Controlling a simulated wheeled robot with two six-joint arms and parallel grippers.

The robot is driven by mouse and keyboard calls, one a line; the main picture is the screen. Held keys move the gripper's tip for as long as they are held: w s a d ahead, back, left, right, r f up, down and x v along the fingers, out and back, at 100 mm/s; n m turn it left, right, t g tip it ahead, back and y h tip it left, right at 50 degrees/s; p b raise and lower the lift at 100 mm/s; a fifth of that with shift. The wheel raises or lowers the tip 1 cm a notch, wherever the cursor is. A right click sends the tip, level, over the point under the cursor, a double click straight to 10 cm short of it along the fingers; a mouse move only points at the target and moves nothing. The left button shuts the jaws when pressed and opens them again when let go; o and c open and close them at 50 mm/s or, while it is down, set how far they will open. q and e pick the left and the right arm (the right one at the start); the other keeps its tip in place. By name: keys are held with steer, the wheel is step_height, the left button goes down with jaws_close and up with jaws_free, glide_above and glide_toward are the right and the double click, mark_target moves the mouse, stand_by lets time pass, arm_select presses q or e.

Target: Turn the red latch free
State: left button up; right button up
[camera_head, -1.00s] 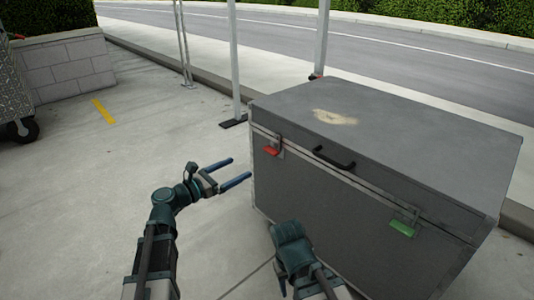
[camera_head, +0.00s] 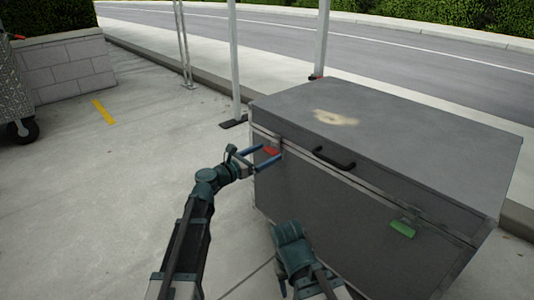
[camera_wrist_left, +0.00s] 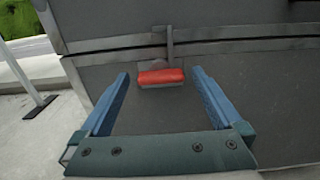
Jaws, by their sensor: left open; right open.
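The red latch (camera_head: 271,150) is on the front of the grey case (camera_head: 350,230), near its left end and just under the lid seam. In the left wrist view the red latch (camera_wrist_left: 161,77) lies level below a metal catch, between and beyond the open fingers. My left gripper (camera_head: 265,158) is open, with its fingers on either side of the latch; I cannot tell whether they touch it. In the left wrist view its blue fingers (camera_wrist_left: 160,88) are apart and empty. My right gripper is low in front of the case, its fingers hidden behind its wrist (camera_head: 291,245).
A green latch (camera_head: 402,229) is on the right of the case front. A black handle (camera_head: 334,160) sits between the latches. Pale posts (camera_head: 235,60) stand behind the case. The pavement to the left is clear, with a wheeled metal cart (camera_head: 15,95) at the far left.

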arm_select(q)
steer(key=shift+w+d, duration=0.35)
steer(key=shift+d, duration=0.05)
steer(key=c, duration=1.3)
